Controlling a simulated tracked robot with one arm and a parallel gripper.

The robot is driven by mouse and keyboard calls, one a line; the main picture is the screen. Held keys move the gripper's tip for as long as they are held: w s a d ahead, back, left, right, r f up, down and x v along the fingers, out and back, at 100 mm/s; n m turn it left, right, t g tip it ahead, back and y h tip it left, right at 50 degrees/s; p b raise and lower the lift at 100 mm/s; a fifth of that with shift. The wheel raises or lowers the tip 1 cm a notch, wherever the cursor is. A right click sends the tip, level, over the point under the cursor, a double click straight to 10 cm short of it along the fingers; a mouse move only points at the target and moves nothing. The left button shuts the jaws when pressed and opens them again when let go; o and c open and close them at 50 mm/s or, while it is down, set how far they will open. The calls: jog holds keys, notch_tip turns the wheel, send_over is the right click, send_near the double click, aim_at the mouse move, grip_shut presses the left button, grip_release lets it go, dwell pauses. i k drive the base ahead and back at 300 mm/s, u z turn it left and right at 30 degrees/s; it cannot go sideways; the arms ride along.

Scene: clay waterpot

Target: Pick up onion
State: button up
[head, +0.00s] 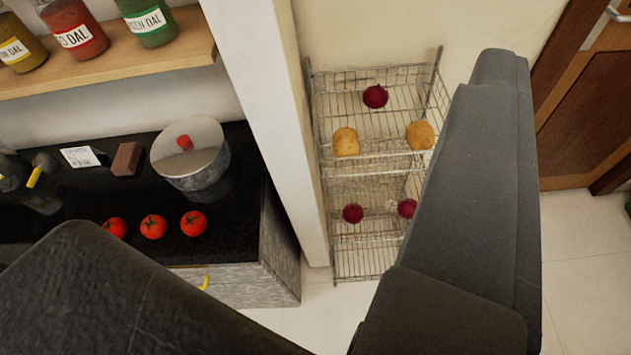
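Three dark red onions sit in a wire rack (390,161) by the wall. One onion (375,97) is alone at the back of the top basket. Two more, a left onion (352,213) and a right onion (406,208), are in the lower basket. The right one is close to the edge of my finger in the picture. My gripper (285,150) is open, with its two dark fingers wide apart and nothing between them. The fingers loom large in front of the camera, and the right one covers part of the rack's right side.
A white wall edge (262,90) separates the rack from a black counter (105,200) with tomatoes (153,227) and a lidded pot (190,155). A wooden door (590,115) is at right; pale floor (580,265) lies before it.

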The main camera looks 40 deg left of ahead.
aim_at(353, 213)
jog(key=u, duration=0.35)
jog(key=i, duration=0.75)
jog(key=u, duration=0.45)
jog(key=k, duration=0.8)
jog(key=u, duration=0.2)
jog(key=i, duration=0.8)
jog(key=z, duration=0.1)
